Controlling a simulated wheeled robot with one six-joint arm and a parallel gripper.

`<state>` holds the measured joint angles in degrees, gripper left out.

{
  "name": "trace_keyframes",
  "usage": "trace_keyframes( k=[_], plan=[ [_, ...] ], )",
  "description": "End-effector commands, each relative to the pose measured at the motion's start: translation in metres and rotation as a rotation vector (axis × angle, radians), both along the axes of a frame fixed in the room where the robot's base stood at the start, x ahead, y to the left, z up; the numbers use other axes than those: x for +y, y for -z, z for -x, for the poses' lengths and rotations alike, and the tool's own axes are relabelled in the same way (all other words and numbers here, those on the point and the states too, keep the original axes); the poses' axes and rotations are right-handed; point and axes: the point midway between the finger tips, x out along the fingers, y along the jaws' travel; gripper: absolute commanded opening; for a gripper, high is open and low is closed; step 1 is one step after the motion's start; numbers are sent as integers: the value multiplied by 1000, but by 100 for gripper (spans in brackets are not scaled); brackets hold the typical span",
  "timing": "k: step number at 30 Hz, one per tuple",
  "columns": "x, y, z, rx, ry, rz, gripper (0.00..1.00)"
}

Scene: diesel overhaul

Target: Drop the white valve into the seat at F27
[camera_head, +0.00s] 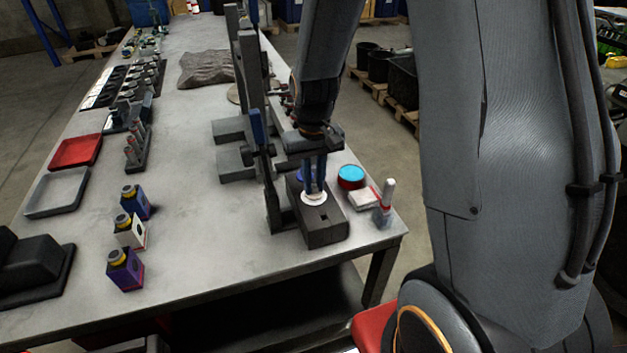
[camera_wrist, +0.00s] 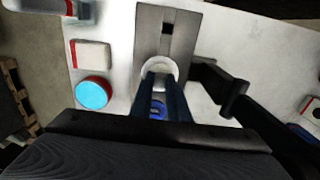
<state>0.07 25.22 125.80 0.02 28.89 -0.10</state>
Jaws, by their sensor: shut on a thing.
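The white valve (camera_head: 313,199) shows as a pale round head at the tips of my gripper (camera_head: 315,186), over the top of a dark grey block (camera_head: 322,232). In the wrist view the white valve (camera_wrist: 160,68) sits at the ends of the two blue fingers of my gripper (camera_wrist: 160,82), which are shut on it. The block (camera_wrist: 150,24) lies behind it, with a small dark square opening in its top. A blue ring (camera_wrist: 157,109) shows between the fingers. The seat below the valve is hidden, and I cannot read an F27 label. I cannot tell whether the valve touches the block.
A blue-topped red tin (camera_head: 351,176), a pale pad (camera_head: 362,199) and a white-and-red bottle (camera_head: 386,204) stand right of the block. A dark upright frame (camera_head: 262,150) stands close on its left.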

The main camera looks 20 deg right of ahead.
Motion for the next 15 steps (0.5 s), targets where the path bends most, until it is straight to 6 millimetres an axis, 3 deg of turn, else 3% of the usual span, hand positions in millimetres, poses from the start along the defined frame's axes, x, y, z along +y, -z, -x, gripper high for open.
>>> trace_keyframes(
  k=[15],
  plan=[
    [0, 3, 0, 0, 0, 0, 0]
  ],
)
